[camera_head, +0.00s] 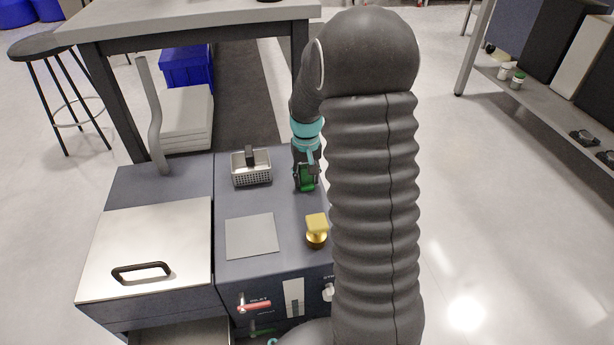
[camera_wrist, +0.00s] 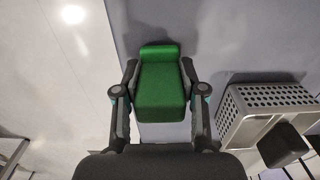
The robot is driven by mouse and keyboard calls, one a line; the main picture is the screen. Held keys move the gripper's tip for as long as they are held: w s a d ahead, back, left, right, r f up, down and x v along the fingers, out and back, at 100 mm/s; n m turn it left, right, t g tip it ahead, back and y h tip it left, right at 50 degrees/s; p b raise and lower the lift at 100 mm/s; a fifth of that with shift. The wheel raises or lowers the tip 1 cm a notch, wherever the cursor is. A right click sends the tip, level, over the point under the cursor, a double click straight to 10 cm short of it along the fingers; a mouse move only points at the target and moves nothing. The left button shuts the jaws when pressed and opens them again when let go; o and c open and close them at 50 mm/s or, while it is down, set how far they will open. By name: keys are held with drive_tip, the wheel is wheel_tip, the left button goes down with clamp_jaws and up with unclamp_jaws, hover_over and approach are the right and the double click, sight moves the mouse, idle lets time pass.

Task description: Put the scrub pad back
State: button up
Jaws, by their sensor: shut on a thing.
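The scrub pad appears to be the green block (camera_wrist: 161,88), which has a raised lip at its far end. It also shows in the head view (camera_head: 307,179), partly hidden by my gripper. My gripper (camera_head: 305,170) is shut on it, with one finger on each side in the wrist view (camera_wrist: 160,75). The pad is over the right part of the dark grey counter (camera_head: 284,196). I cannot tell whether it touches the counter. A perforated metal basket (camera_head: 251,176) stands to its left, apart from it, with a black block (camera_head: 250,156) in it.
A flat light-grey square (camera_head: 251,236) lies on the counter in front of the basket. A gold knob-like piece (camera_head: 317,229) stands to its right. A steel lid (camera_head: 146,248) with a black handle covers the left unit. A table (camera_head: 187,15) stands behind. My arm hides the counter's right side.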

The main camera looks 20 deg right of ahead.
drive_tip(key=shift+f, duration=0.15)
drive_tip(key=o, duration=1.1)
